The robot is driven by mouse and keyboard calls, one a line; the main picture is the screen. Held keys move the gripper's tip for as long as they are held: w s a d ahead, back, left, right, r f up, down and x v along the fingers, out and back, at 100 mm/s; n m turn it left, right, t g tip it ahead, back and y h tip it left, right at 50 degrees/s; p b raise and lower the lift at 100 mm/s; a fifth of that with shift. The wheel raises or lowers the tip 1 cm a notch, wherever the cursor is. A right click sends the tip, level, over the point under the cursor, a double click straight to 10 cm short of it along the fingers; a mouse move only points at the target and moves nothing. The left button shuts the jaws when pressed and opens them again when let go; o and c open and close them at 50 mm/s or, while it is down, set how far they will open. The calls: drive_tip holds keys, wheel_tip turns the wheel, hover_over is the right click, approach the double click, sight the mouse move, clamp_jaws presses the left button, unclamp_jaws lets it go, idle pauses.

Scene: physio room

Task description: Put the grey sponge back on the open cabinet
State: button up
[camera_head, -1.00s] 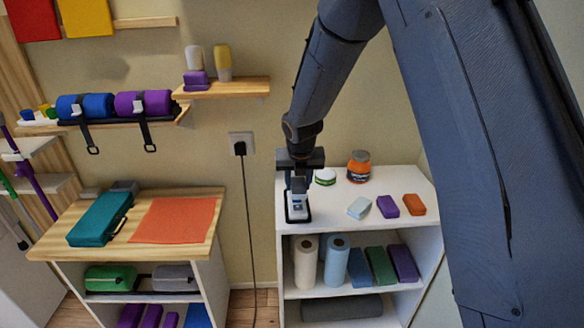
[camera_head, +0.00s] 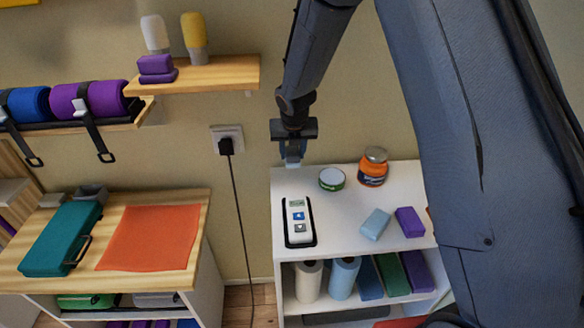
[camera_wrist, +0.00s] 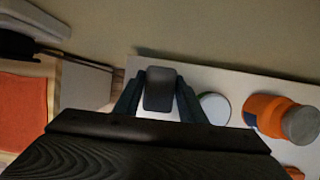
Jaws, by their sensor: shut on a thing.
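My gripper (camera_head: 293,160) is shut on the grey sponge (camera_wrist: 160,90), which shows between the two fingers in the wrist view. In the head view the gripper hangs above the back left of the white open cabinet (camera_head: 345,240), and the sponge is mostly hidden there. On the cabinet top stand a white handheld device (camera_head: 298,220) in a black tray, a round green-and-white tin (camera_head: 332,179) and an orange jar (camera_head: 373,167). A light blue block (camera_head: 376,224) and a purple block (camera_head: 410,222) lie to the right.
The cabinet's shelf holds paper rolls (camera_head: 343,277) and several coloured blocks. A wooden-topped cabinet (camera_head: 110,212) with a teal case (camera_head: 62,239) and an orange sheet (camera_head: 150,238) stands left. A wall shelf (camera_head: 215,74) is at upper left. My arm covers the right side.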

sight(293, 156)
drive_tip(key=shift+f+b, duration=0.35)
drive_tip(key=shift+f, duration=2.9)
drive_tip(key=shift+f, duration=0.15)
drive_tip(key=o, duration=1)
drive_tip(key=shift+c, duration=0.2)
drive_tip(key=shift+s+r, duration=0.1)
drive_tip(key=shift+r, duration=0.35)
drive_tip(key=v, duration=1.1)
drive_tip(key=shift+s+r, duration=0.15)
drive_tip(key=shift+s, duration=0.05)
